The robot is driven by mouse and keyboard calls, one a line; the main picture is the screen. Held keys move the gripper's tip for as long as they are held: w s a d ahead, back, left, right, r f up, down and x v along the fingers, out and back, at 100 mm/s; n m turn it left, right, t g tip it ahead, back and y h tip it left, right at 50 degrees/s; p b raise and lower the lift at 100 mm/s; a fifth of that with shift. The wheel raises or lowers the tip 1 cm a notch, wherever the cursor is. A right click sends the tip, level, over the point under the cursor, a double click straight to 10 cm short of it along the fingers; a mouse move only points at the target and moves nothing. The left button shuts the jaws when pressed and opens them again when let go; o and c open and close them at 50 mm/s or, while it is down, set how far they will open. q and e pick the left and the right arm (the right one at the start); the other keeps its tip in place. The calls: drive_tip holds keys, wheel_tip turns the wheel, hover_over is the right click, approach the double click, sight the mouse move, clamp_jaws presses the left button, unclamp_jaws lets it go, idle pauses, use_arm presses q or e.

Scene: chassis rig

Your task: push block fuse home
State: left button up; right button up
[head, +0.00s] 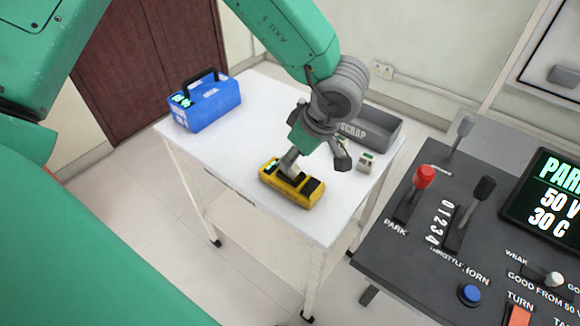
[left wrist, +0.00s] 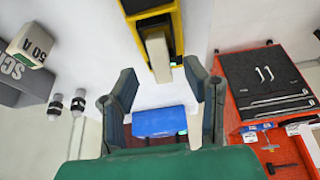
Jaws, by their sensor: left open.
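The yellow block (head: 306,199) lies on the white cart top, with dark parts on its upper face and a small green light. A pale block fuse (left wrist: 158,56) sticks up out of it in the left wrist view; how deep it sits I cannot tell. In the head view the fuse (head: 289,161) shows partly beside my gripper. My left gripper (head: 312,160) is above the yellow block, fingers spread. In the left wrist view the open fingers (left wrist: 160,78) stand either side of the fuse's near end, apart from it. My right gripper is not in view.
A blue case (head: 206,105) stands at the cart's back left. A control console (head: 425,265) stands right of the cart. A red tool tray (left wrist: 232,100) shows in the wrist view.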

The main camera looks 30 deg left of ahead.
use_arm(q)
drive_tip(key=x, duration=0.3)
drive_tip(key=shift+w+a+f, duration=0.1)
drive_tip(key=shift+a+f, duration=0.15)
drive_tip(key=shift+a, duration=0.15)
drive_tip(key=shift+d+r, duration=0.1)
drive_tip(key=shift+d, duration=0.1)
clamp_jaws()
drive_tip(key=shift+r, duration=0.1)
wheel_tip(320, 180, up, 10)
drive_tip(key=shift+f+p, duration=0.1)
drive_tip(key=shift+p, duration=0.6)
